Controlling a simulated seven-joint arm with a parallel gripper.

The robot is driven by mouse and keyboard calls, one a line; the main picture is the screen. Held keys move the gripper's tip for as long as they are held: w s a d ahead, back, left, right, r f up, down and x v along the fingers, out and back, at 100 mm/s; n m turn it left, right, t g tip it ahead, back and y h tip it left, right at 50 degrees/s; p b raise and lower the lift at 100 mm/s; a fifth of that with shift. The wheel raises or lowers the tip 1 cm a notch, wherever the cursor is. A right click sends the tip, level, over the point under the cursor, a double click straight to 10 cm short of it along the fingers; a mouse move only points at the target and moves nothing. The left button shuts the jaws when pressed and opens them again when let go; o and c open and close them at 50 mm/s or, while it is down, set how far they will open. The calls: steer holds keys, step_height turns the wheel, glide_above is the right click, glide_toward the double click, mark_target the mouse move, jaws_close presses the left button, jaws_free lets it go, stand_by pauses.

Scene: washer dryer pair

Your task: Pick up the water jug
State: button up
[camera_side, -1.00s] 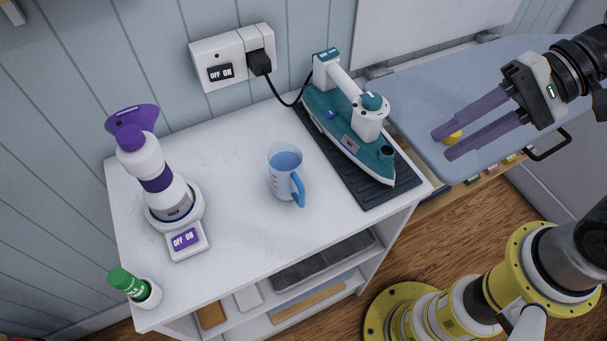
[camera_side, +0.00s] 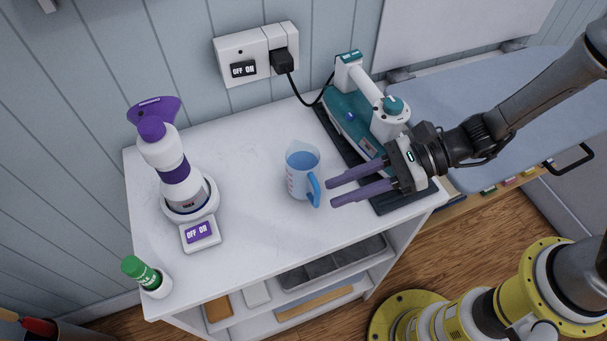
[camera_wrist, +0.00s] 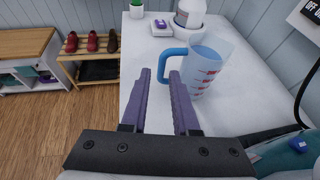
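The water jug (camera_side: 302,170) stands upright on the white cabinet top. It is a clear measuring jug with red marks, bluish water and a blue handle (camera_side: 314,190). In the wrist view the jug (camera_wrist: 205,68) is just beyond my fingertips, with its handle toward the left. My gripper (camera_side: 331,193) is open and empty to the right of the jug in the side view, its purple fingers pointing at the handle. In the wrist view my gripper (camera_wrist: 160,76) has a clear gap between its fingers, and the handle lies ahead of them, apart from them or nearly touching; I cannot tell which.
A teal iron (camera_side: 365,118) on a dark mat is behind my gripper. A purple-and-white spray bottle (camera_side: 172,175) stands on a base at left, with a green-capped bottle (camera_side: 146,273) at the front left corner. The cabinet top (camera_side: 250,240) is clear around the jug.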

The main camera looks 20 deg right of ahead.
mark_target(314, 200)
steer(key=shift+x, duration=3.95)
steer(key=shift+w+f, duration=0.1)
steer(key=shift+c, duration=0.3)
jaws_close()
